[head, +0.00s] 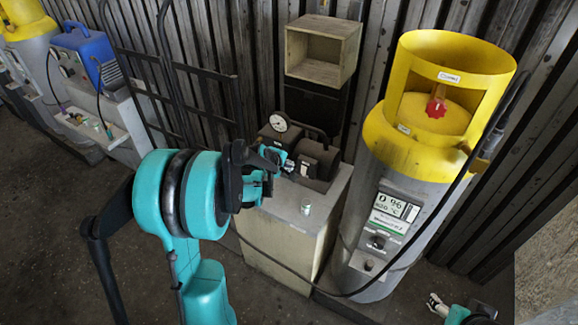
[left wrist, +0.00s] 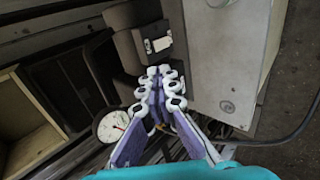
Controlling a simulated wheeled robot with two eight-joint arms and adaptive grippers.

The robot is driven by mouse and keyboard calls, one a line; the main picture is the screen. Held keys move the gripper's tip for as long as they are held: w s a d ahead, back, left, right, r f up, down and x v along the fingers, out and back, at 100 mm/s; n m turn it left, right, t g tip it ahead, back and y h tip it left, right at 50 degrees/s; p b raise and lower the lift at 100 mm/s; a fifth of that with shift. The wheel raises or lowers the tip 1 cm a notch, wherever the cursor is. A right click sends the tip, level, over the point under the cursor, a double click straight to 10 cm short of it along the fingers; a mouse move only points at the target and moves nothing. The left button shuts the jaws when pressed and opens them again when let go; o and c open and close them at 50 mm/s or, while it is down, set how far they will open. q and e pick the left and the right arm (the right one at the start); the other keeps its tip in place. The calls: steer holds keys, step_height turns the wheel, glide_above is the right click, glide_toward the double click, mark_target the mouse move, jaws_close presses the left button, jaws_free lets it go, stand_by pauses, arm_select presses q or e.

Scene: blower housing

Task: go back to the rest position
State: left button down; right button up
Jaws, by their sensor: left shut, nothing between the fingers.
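My left gripper (head: 288,166) is shut and empty. It hovers over the left part of the pump unit (head: 318,160) on the pale cabinet (head: 265,228). In the left wrist view its two fingers (left wrist: 160,78) meet at their tips, with the dark motor body behind them and the gauge beside them. Whether the tips touch the pump I cannot tell. My right gripper (head: 438,304) shows only in part at the lower right of the head view, low and near the floor, clear of the cabinet. Its jaw state is too small to make out.
A small pale cap (head: 306,207) sits on the cabinet top. A round gauge (head: 279,121) stands on the pump. A tall grey cylinder with a yellow collar (head: 440,75) stands to the right, a black hose running from it. An open wooden box (head: 323,50) is behind. A hand truck (head: 165,75) leans left.

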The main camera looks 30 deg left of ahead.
arm_select(q)
steer(key=s+d+r+m+g+b, duration=0.1)
steer(key=s+d+r+m, duration=0.3)
steer(key=s+d+m, duration=0.35)
steer(key=s+d+r+m, duration=0.3)
steer(key=s+d+m, duration=0.2)
steer(key=s+d, duration=0.4)
steer(key=s+d+f+m, duration=0.1)
steer(key=s+m, duration=0.4)
steer(key=s, duration=0.5)
steer(key=shift+d+f+g+b, duration=0.3)
steer(key=shift+d+f+b, duration=0.1)
steer(key=shift+d, duration=0.25)
steer(key=shift+m, duration=0.25)
